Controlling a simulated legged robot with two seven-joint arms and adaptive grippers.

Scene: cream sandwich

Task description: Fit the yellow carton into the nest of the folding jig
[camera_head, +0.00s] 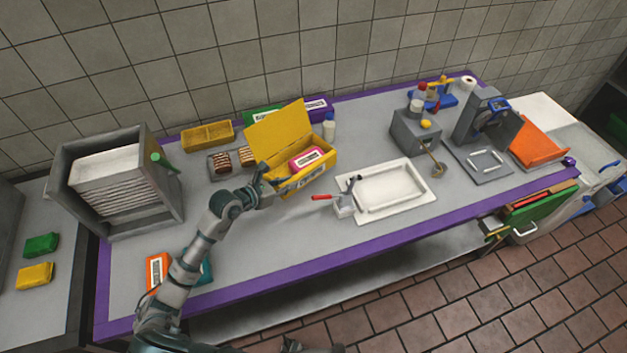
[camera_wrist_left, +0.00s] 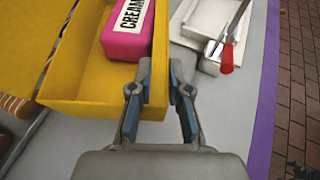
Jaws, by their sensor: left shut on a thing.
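The yellow carton (camera_head: 322,169) stands with its lid up, left of the white jig, and holds a pink CREAM pack (camera_head: 306,158). The carton also shows in the left wrist view (camera_wrist_left: 95,118), with the pink pack (camera_wrist_left: 127,30) inside. My left gripper (camera_head: 268,183) is at the carton's near left corner. In the left wrist view its fingers (camera_wrist_left: 160,92) are shut on the carton's wall. I cannot tell whether the carton touches the table. The white jig (camera_head: 428,194), with a shallow framed nest and a red-handled clamp (camera_head: 343,205), lies flat and empty.
A yellow tray (camera_head: 207,136) and dark-striped pieces (camera_head: 225,161) sit behind left. A white bottle (camera_head: 329,127) stands behind the carton. A grey box (camera_head: 416,137) with a rod-like tool (camera_head: 435,160) is behind the jig. A narrow grey strip separates carton and jig.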

